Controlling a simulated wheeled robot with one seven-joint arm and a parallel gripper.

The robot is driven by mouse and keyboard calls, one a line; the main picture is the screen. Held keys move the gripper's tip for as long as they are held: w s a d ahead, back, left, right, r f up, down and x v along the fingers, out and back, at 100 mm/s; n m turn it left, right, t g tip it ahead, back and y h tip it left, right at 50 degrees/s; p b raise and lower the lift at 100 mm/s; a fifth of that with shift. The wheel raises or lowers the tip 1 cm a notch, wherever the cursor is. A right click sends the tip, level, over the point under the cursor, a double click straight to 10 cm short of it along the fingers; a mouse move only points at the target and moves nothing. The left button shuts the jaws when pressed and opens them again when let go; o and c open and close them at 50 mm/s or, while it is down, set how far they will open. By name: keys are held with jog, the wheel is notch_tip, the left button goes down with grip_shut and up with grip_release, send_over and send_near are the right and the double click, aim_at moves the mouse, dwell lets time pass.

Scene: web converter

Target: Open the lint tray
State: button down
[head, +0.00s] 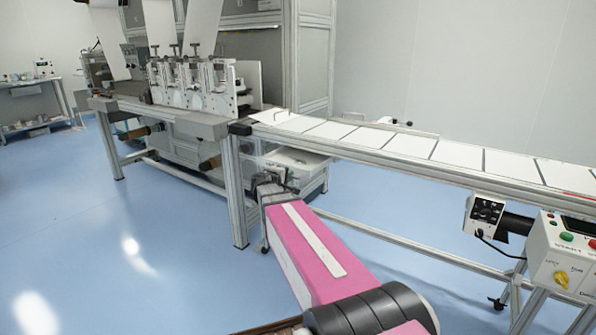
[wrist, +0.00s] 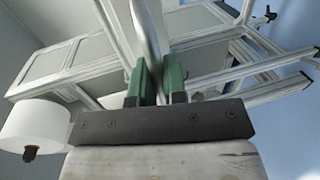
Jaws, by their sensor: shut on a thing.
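The likely lint tray (head: 300,158) is a pale, shallow box under the near end of the conveyor, beside the machine frame. My pink arm reaches to its front, and my gripper (head: 272,184) is at its near left side, partly hidden by my arm. In the wrist view my gripper (wrist: 158,82) has its green fingers shut on a smooth grey handle (wrist: 147,38) that runs up between them. How the handle joins the tray is not clear, and the tray's inside is hidden. I cannot tell whether the tray is pulled out.
A metal frame leg (head: 233,190) stands just left of my gripper. The conveyor (head: 400,160) with white sheets runs above and to the right. A control box (head: 565,255) is at the lower right. A white roll (wrist: 35,125) shows in the wrist view. Blue floor is clear at left.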

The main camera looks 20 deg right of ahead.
jog(key=v, duration=0.3)
jog(key=f+v, duration=0.1)
jog(key=v, duration=0.1)
jog(key=shift+s+a, duration=0.3)
jog(key=shift+a, duration=0.1)
jog(key=c, duration=1.2)
grip_release()
jog(key=v, duration=1)
jog(key=shift+s+a, duration=0.2)
jog(key=shift+a, duration=0.1)
